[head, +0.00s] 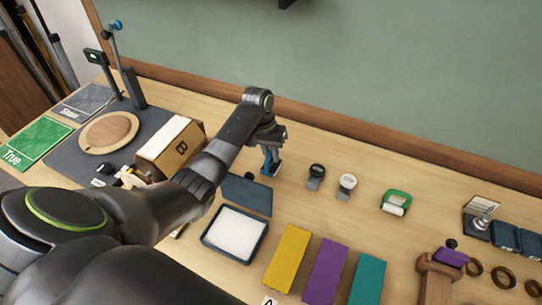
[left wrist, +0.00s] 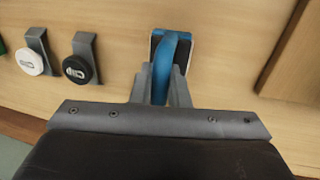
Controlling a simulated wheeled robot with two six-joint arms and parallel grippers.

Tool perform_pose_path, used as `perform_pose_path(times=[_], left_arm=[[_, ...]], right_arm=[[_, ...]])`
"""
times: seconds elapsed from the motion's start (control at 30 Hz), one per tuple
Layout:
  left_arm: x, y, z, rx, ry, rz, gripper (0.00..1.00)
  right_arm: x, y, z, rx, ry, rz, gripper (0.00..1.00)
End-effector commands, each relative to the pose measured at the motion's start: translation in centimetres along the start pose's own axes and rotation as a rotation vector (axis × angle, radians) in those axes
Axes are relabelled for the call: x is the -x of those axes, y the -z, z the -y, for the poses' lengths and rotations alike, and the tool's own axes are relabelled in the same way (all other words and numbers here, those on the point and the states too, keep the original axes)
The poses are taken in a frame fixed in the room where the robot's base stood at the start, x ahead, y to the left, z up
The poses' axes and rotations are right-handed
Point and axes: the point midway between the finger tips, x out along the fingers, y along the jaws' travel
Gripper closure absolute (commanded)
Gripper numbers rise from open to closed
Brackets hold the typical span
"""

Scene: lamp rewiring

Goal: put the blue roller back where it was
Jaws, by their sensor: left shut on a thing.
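The blue roller shows as a small blue piece (head: 267,162) below my left gripper (head: 272,170) in the head view, mostly hidden by the fingers. In the left wrist view its curved blue handle (left wrist: 171,62) sits between the two grey fingers (left wrist: 161,85), which are shut on it. A dark and pale part of it lies at the handle's far end. It is over or on the wooden table, beside the two round clips; I cannot tell whether it touches the table. My right gripper is not in view.
A black clip (head: 316,171) and a white clip (head: 347,181) stand just right of the gripper. A green roller (head: 396,201) is farther right. A dark blue sheet (head: 247,195) and a white-filled tray (head: 210,240) lie in front.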

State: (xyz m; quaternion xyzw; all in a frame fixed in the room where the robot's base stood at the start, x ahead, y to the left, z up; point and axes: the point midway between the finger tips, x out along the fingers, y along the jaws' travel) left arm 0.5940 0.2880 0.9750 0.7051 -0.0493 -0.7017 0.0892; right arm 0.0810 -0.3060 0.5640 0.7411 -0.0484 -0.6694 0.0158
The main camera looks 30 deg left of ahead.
Motion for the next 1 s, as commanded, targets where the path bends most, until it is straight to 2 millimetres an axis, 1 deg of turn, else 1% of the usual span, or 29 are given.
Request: perform_pose_path(times=[0.1, 0.17, 0.5, 0.53, 0.67, 0.7, 1.0], left_arm=[[-1.3, 0.0, 0.2, 0.000, 0.000, 0.000, 1.00], [-1.6, 0.0, 0.3, 0.000, 0.001, 0.000, 1.00], [-2.0, 0.0, 0.4, 0.000, 0.001, -0.002, 1.00], [-2.0, 0.0, 0.4, 0.000, 0.001, -0.002, 0.83], [-2.0, 0.0, 0.4, 0.000, 0.001, -0.001, 0.66], [-2.0, 0.0, 0.4, 0.000, 0.001, -0.001, 0.63], [-1.7, 0.0, 0.3, 0.000, 0.001, -0.002, 0.63]], right_arm=[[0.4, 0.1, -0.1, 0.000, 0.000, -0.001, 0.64], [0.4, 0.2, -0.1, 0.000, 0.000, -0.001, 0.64], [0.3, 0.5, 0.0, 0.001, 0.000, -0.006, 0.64], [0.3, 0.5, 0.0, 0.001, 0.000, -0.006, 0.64], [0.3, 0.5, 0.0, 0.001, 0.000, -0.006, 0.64], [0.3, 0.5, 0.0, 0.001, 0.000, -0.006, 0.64], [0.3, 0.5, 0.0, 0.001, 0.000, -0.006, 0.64]])
